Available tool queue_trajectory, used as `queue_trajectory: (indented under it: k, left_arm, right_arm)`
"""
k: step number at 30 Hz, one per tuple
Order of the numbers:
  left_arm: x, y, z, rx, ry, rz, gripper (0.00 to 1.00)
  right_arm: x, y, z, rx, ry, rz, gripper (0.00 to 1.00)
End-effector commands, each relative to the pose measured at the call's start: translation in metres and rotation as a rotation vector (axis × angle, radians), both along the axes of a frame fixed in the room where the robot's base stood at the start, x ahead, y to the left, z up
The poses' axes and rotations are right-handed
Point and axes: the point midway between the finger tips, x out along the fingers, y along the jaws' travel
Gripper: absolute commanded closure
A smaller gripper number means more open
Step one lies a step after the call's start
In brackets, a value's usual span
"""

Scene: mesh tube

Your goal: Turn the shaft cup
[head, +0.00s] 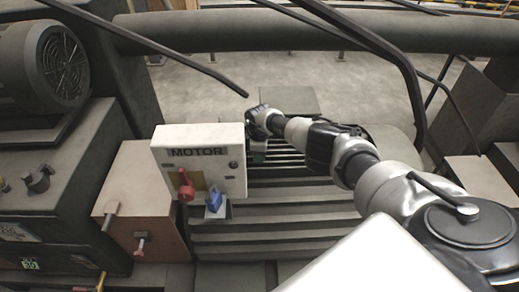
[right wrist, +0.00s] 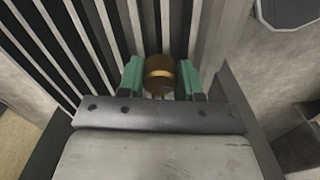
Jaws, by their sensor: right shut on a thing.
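The shaft cup (right wrist: 160,75) is a brass-coloured round piece in the right wrist view. My right gripper (head: 258,154) is shut on it, with one green finger on each side. In the head view the gripper is at the right edge of the white box marked MOTOR (head: 200,140), over the grey slats. The cup cannot be made out in the head view. My left gripper is not in view.
The MOTOR box carries a red handle (head: 186,187) and a blue padlock-like piece (head: 215,201). A reddish box (head: 140,190) and a large motor (head: 45,65) stand on the left. Grey slats (head: 280,222) lie below my right arm. A thick dark pipe (head: 220,32) crosses the back.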

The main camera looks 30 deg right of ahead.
Motion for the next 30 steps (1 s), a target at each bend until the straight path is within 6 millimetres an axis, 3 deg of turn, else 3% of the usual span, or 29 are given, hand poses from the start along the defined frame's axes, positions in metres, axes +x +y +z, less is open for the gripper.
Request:
queue_trajectory:
  k: [12,30]
  left_arm:
    - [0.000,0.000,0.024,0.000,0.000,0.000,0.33]
    - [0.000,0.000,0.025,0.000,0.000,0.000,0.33]
  right_arm:
    - [0.001,0.001,0.003,0.000,-0.003,-0.398,0.89]
    - [0.001,0.001,0.001,0.001,-0.003,-0.861,0.89]
